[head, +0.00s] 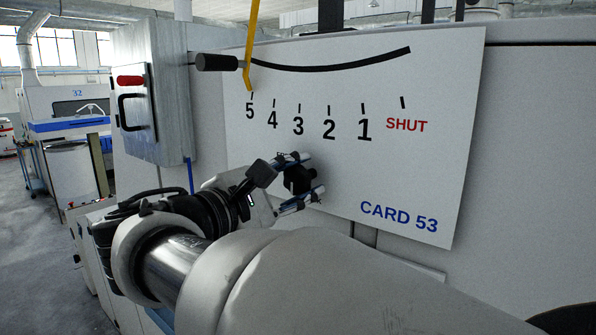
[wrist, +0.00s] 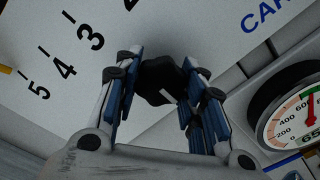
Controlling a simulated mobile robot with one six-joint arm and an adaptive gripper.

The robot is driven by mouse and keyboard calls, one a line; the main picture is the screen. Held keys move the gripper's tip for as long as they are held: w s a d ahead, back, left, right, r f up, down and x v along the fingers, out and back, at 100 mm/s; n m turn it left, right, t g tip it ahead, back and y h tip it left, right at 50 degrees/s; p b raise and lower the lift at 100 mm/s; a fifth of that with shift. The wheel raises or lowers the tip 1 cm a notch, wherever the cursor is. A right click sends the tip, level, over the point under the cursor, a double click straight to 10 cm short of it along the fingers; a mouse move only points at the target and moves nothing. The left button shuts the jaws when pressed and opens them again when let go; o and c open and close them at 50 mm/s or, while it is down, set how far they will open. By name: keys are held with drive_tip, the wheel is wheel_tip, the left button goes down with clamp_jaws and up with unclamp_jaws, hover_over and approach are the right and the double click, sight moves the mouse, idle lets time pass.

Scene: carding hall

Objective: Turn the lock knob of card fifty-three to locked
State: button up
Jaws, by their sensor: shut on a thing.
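The lock knob (head: 297,180) is a small black knob on the white plate (head: 435,150) marked CARD 53, below the printed scale. My gripper (head: 294,184) is shut on this knob, with one blue-padded finger above it and one below it in the head view. In the wrist view the knob (wrist: 158,82) sits between the fingers and shows a short white mark on its lower edge. No locked or unlocked lettering is visible near the knob. The fingers hide part of it.
A yellow lever (head: 251,45) with a black handle (head: 218,62) stands at 5 on the scale, which runs from 5 to SHUT. A round gauge (wrist: 290,115) shows at right in the wrist view.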

drive_tip(key=shift+n, duration=0.4)
drive_tip(key=shift+c, duration=0.2)
drive_tip(key=o, duration=1.1)
drive_tip(key=shift+f, duration=0.1)
drive_tip(key=v, duration=0.7)
drive_tip(key=shift+s+a, duration=0.2)
drive_tip(key=shift+s, duration=0.05)
